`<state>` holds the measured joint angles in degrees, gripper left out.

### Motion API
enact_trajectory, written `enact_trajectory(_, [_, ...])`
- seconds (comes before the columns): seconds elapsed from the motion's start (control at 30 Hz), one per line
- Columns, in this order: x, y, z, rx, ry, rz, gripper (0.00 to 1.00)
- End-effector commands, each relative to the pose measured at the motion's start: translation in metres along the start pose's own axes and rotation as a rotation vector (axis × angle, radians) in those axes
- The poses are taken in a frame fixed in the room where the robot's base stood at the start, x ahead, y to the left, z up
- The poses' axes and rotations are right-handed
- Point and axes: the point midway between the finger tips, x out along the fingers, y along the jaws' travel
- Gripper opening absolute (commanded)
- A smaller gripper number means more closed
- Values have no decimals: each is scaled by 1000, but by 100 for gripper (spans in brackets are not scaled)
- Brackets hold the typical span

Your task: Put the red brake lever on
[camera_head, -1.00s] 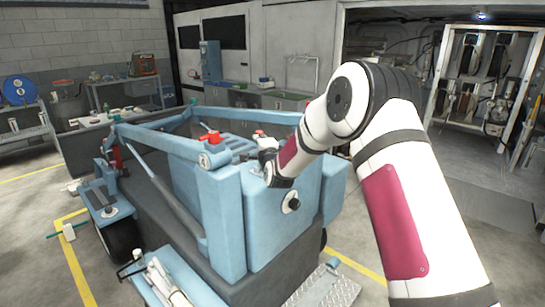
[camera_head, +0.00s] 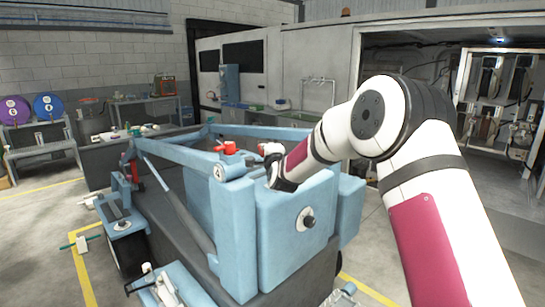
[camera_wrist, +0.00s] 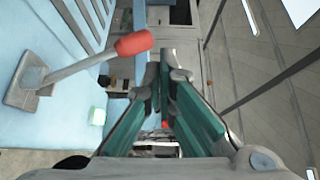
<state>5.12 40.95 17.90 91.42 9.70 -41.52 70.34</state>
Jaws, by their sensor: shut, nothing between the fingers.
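The red brake lever (camera_wrist: 90,63) is on the left in the wrist view. It is a grey rod with a red grip (camera_wrist: 134,43), set in a grey base plate (camera_wrist: 24,84) on a light-blue surface. The rod slants, with its grip end toward the fingers. My gripper (camera_wrist: 166,58) has two teal fingers that are together and empty, to the right of the grip and apart from it in the picture.
A red fitting (camera_head: 230,148) sits on the machine's top frame, left of my wrist. Blue frame bars (camera_head: 180,155) run along the machine's left side. Open floor (camera_head: 45,220) lies to the left.

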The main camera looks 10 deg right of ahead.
Motion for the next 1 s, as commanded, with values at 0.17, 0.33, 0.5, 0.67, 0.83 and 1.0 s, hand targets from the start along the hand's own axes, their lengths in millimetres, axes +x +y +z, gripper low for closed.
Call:
enact_trajectory(0.17, [-14,-9,1,-1,0,0,0])
enact_trajectory(0.33, [-35,-17,2,-1,-1,0,0])
enact_trajectory(0.5, [-61,-26,4,-2,-1,0,0])
enact_trajectory(0.67, [-82,-33,4,-2,1,0,0])
enact_trajectory(0.83, [-92,-36,5,-1,0,1,0])
enact_trajectory(1.0, [-93,-37,5,-1,0,1,0])
